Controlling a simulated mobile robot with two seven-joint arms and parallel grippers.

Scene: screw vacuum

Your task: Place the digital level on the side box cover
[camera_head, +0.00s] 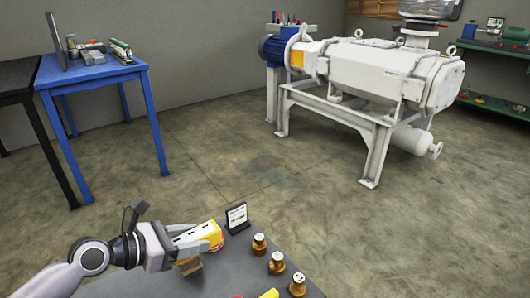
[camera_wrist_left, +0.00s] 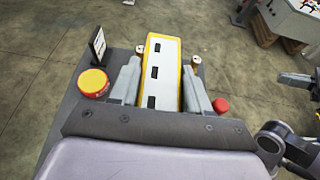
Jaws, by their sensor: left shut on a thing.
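The digital level (camera_head: 198,236) is a yellow bar with a pale face and dark slots. My left gripper (camera_head: 190,238) is shut on it, at the left end of the grey surface in front. In the left wrist view the level (camera_wrist_left: 161,75) lies lengthwise between the two grey fingers. Whether it touches the surface is unclear. The white screw vacuum machine (camera_head: 375,72) stands on a white frame across the room. I cannot tell which of its panels is the side box cover.
On the grey surface (camera_head: 228,270) stand a small dark sign (camera_head: 237,217) and several brass weights (camera_head: 276,262). A round yellow-and-red item (camera_wrist_left: 93,83) is left of the fingers. A blue table (camera_head: 95,75) stands back left. Open concrete floor lies between.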

